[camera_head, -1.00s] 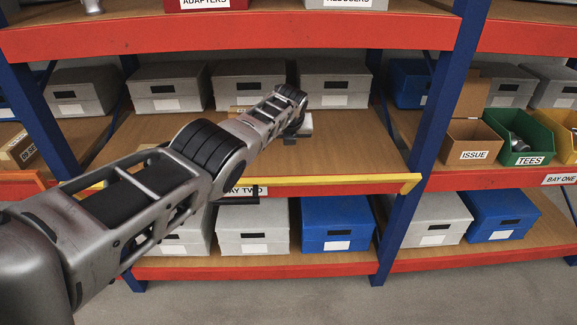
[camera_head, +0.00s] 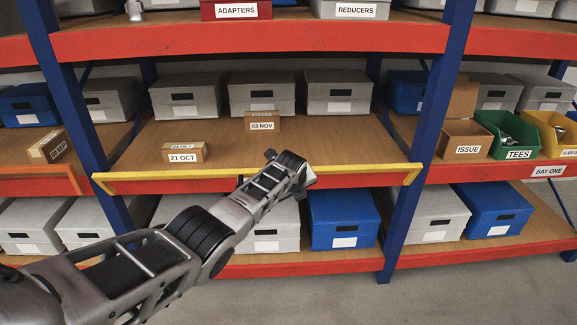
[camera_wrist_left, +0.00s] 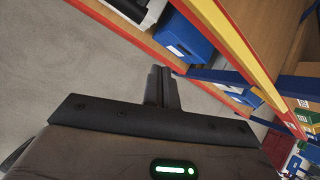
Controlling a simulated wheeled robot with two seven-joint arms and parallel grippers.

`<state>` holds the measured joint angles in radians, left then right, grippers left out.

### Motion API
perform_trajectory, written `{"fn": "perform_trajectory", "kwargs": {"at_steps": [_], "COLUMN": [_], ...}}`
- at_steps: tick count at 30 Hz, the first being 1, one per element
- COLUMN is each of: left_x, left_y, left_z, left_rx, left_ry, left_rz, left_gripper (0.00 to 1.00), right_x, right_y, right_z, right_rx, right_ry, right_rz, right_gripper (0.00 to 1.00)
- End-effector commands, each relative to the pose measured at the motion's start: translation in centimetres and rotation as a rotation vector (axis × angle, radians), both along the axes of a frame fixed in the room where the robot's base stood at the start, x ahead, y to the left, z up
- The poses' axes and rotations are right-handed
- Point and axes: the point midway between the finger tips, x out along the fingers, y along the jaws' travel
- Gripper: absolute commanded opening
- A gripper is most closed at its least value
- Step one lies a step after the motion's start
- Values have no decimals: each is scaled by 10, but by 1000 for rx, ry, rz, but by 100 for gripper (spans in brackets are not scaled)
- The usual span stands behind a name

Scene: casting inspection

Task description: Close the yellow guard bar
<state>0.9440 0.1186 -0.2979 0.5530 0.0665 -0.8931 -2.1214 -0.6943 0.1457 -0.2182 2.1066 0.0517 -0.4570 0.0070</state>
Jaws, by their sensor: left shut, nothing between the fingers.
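The yellow guard bar (camera_head: 345,176) runs along the front edge of the middle shelf of bay two, from the left blue upright to the right one. My left arm covers part of its lower edge near the middle. The bar also shows in the left wrist view (camera_wrist_left: 245,50), slanting across the upper right. My left gripper (camera_wrist_left: 161,76) is shut and empty, below and in front of the bar, apart from it. In the head view the fingers are hidden behind my own arm. My right gripper is in neither view.
Two small cartons, 21 OCT (camera_head: 184,152) and 03 NOV (camera_head: 262,122), sit on the shelf behind the bar. Grey boxes stand at its back. A blue box (camera_head: 341,220) is on the shelf below. Open floor (camera_wrist_left: 60,60) lies in front of the rack.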

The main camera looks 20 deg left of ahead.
Motion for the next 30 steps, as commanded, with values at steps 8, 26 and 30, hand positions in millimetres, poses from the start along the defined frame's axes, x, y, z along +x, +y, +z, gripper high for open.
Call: {"fn": "perform_trajectory", "kwargs": {"at_steps": [8,26,30], "left_x": [-63,-362,-384], "left_y": [-42,-130,-132], "left_z": [-80,-78,-57], "left_rx": [-312,-1569,-1693], "left_ry": [-102,-118,-93], "left_rz": [256,1312,1426], "left_gripper": [0,0,0], "right_x": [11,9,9], "right_y": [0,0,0], "right_z": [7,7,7], "right_rx": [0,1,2], "right_ry": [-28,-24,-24], "right_rz": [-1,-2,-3], "right_gripper": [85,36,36]}}
